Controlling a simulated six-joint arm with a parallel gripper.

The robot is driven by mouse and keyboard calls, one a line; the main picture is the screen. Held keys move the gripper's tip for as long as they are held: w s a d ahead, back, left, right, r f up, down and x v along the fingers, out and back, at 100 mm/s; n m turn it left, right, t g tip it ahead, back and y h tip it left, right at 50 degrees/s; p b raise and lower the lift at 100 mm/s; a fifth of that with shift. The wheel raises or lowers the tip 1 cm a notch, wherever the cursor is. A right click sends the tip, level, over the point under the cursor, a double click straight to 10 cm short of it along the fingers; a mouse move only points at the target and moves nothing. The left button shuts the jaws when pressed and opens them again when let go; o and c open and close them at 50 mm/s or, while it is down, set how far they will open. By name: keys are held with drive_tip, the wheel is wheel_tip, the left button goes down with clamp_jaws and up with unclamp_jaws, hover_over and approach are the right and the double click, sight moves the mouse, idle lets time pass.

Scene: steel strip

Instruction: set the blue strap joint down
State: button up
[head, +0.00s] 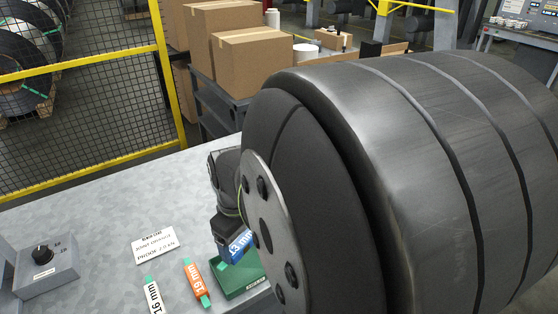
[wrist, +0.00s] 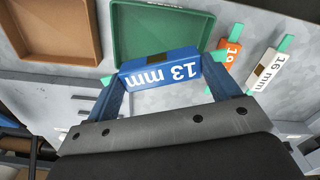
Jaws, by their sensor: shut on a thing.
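The blue strap joint (wrist: 162,76), labelled 13 mm, is between the two fingers of my gripper (wrist: 160,85), which is shut on it. In the head view the blue joint (head: 240,246) shows at my gripper (head: 230,238), partly hidden by my arm. A green tray (wrist: 150,32) lies just beyond the joint in the wrist view, and its visible inside is empty. The joint overlaps the tray's near edge in that picture; I cannot tell its height above it. The green tray (head: 238,288) is partly hidden in the head view.
An orange 19 mm joint (head: 195,280) and a white 16 mm joint (head: 153,296) lie left of the green tray. A printed card (head: 154,245) and a grey knob box (head: 45,270) are further left. A brown tray (wrist: 55,30) shows in the wrist view.

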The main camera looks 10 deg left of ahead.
drive_tip(key=shift+f, duration=3.75)
drive_tip(key=shift+f, duration=0.25)
drive_tip(key=o, duration=0.9)
drive_tip(key=shift+o, duration=0.2)
wheel_tip(320, 180, up, 17)
drive_tip(key=shift+r, duration=0.2)
drive_tip(key=shift+f, duration=0.1)
wheel_tip(320, 180, down, 17)
drive_tip(key=shift+f, duration=0.15)
